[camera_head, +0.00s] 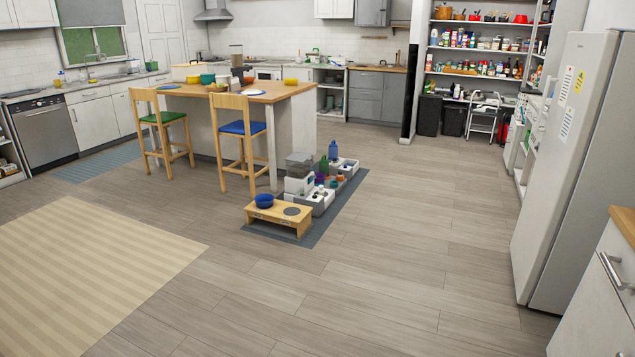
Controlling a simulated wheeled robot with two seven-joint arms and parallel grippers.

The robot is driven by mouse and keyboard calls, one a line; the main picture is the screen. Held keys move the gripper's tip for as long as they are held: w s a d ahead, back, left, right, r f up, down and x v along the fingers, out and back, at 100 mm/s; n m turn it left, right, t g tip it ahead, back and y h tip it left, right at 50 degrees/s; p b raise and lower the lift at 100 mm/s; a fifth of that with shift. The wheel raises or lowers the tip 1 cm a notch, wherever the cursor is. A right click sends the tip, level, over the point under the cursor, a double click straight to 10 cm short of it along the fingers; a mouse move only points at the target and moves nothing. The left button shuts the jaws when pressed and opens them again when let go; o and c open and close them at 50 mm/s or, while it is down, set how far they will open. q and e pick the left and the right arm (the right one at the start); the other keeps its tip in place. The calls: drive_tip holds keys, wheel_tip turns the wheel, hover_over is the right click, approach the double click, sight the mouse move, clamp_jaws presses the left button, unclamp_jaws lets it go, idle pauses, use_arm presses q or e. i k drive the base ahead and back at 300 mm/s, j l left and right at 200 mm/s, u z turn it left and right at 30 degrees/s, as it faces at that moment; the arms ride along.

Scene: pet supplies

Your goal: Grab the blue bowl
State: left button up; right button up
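A small blue bowl (264,200) sits on the left part of a low wooden feeder stand (278,215) on the floor. A dark round spot or dish (292,211) shows to the right of the bowl in the stand's top. The stand is on a dark grey mat (334,219), some way off across the floor. Neither of my grippers is in the picture.
Bins with pet supplies (318,199) stand behind the feeder stand. Two bar stools and a kitchen island (300,89) are behind and left. A striped rug (85,265) lies at left, a white fridge (565,170) at right. The floor (330,310) in front is clear.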

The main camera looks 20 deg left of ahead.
sight(265, 200)
drive_tip(key=i+j+u, duration=0.3)
drive_tip(key=i, duration=0.15)
drive_tip(key=i+j+u, duration=0.25)
drive_tip(key=i, duration=0.6)
drive_tip(key=i+l+u, duration=0.1)
drive_tip(key=i+u, duration=0.15)
drive_tip(key=i, duration=2.25)
drive_tip(key=i+z, duration=0.1)
drive_tip(key=i, duration=0.5)
drive_tip(key=i+j+z, duration=0.1)
drive_tip(key=i, duration=0.45)
drive_tip(key=i+j+z, duration=0.1)
drive_tip(key=i, duration=0.45)
drive_tip(key=i+j+z, duration=0.15)
drive_tip(key=i, duration=0.45)
drive_tip(key=j, duration=0.1)
